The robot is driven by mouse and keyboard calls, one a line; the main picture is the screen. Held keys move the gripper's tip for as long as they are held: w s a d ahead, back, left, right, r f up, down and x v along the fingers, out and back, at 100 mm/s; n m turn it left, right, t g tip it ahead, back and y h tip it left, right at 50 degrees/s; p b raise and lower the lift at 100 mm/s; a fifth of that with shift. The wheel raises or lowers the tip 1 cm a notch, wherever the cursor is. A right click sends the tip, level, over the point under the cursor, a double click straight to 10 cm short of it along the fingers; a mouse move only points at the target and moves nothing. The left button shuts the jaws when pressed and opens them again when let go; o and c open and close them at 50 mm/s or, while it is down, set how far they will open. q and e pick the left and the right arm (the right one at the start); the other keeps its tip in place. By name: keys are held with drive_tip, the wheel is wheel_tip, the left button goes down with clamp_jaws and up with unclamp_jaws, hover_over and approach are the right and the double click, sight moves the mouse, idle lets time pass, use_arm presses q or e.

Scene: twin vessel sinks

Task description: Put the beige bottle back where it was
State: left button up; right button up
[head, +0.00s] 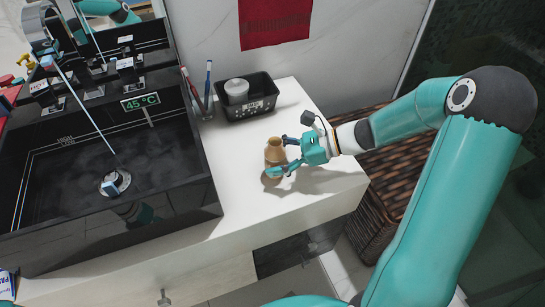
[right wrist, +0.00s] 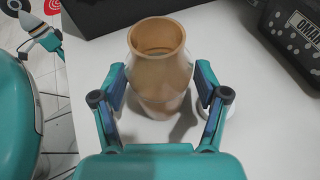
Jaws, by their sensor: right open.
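The beige bottle (head: 275,151) stands upright on the white counter (head: 310,200), near its right end. In the right wrist view the bottle (right wrist: 158,65) shows its round open mouth toward the camera. My right gripper (head: 285,156) is open, with one finger on each side of the bottle. The wrist view shows its fingers (right wrist: 160,90) beside the bottle body; I cannot tell whether they touch it. The bottle's lower part is partly hidden by the gripper in the head view. A teal and grey jointed part (right wrist: 42,38), seemingly my left gripper, shows small; its jaws are unclear.
A black basket (head: 262,108) holding a white round item (head: 236,90) stands behind the bottle. A cup with toothbrushes (head: 206,105) is left of it. The dark sink (head: 150,200) fills the left. A brown wicker basket (head: 385,190) is beside the counter. The counter's front is clear.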

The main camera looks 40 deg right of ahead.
drive_tip(key=shift+r, duration=0.25)
use_arm(q)
drive_tip(key=shift+r+p, duration=0.55)
use_arm(e)
drive_tip(key=v, duration=1.2)
drive_tip(key=shift+f, duration=0.2)
use_arm(q)
drive_tip(key=shift+s, duration=0.15)
use_arm(e)
drive_tip(key=shift+s, duration=0.15)
